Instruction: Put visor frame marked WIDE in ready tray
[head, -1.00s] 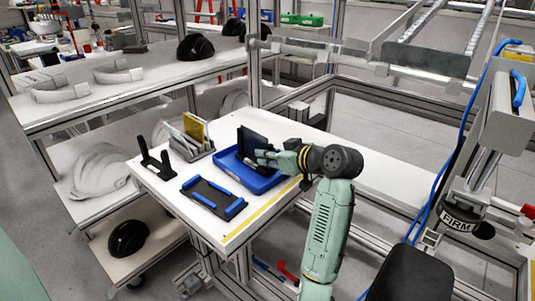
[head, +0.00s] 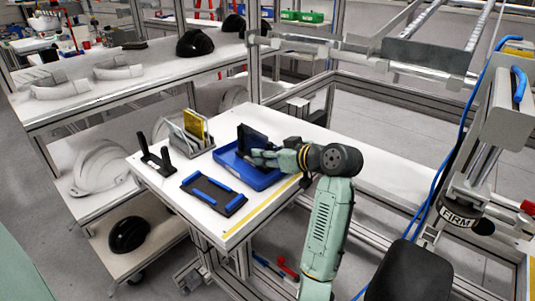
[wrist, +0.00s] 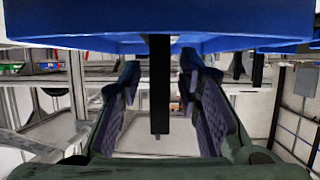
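A dark upright panel (head: 252,138), likely the visor frame, stands on edge in the blue tray (head: 279,182) on the white bench. No WIDE marking is legible. My gripper (head: 260,157) reaches in from the right at the panel's lower part. In the wrist view, the panel shows edge-on as a dark vertical bar (wrist: 160,95) between my fingertips (wrist: 160,72). Gaps show on both sides of the bar, so my gripper is open around it. The blue tray (wrist: 100,22) fills the top of the wrist view. The panel's lower edge is hidden in the head view.
A rack (head: 190,146) with a yellow panel and paler panels stands behind left of the tray. A black two-post stand (head: 155,158) is at the left. A flat black frame with blue strips (head: 213,194) lies in front. The bench's right part is clear.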

